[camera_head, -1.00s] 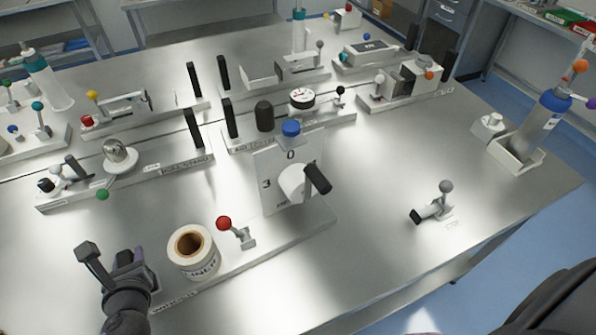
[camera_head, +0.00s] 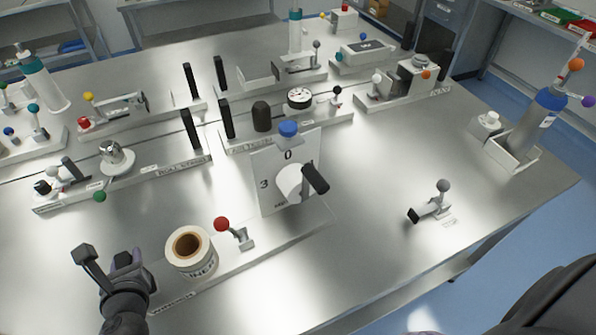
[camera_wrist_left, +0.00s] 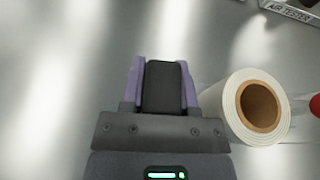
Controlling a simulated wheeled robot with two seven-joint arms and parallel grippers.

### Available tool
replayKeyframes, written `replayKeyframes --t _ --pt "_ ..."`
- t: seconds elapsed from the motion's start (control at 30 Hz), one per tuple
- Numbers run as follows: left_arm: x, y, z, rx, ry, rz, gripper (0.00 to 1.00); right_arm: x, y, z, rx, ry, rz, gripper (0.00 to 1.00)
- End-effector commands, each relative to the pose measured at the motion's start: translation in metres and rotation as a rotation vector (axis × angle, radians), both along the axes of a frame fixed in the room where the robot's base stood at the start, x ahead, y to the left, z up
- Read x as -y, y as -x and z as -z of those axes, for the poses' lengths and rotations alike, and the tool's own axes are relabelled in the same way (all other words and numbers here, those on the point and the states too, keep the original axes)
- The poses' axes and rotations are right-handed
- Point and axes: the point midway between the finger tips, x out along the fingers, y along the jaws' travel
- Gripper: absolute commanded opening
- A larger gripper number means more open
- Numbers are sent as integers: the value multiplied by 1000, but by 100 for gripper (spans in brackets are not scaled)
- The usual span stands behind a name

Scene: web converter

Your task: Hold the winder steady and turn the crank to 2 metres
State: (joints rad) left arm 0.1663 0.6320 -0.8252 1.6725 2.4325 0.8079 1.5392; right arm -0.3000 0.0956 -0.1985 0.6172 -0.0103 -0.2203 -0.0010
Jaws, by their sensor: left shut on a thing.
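The winder (camera_head: 245,262) is a pale base plate on the table, with a paper roll (camera_head: 190,252) and a red-knobbed lever (camera_head: 222,225) on it. Its upright white dial plate (camera_head: 275,165) carries a 0 and a 3. A white crank disc (camera_head: 291,184) with a black crank handle (camera_head: 315,179) is in front of the dial. My left gripper (camera_head: 108,262), left of the roll, is shut on a black upright handle (camera_head: 86,254). In the left wrist view that black handle (camera_wrist_left: 164,88) fills the gap between the purple fingers. My right gripper is not in view.
A small grey-knobbed lever (camera_head: 431,206) with a black end stands on the table to the right. A blue-capped bottle (camera_head: 545,112) in a tray is at the far right. Several other stations line the back and left. The table between the winder and the grey-knobbed lever is clear.

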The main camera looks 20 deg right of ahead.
Motion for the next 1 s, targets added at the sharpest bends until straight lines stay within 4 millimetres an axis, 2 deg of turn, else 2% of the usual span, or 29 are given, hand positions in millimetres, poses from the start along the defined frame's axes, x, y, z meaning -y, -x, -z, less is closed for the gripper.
replayKeyframes --t 0.5,1.0 --pt "1 -1 -1 4 11 -1 0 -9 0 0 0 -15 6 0" --pt "1 1 8 -5 5 1 0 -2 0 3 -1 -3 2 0"
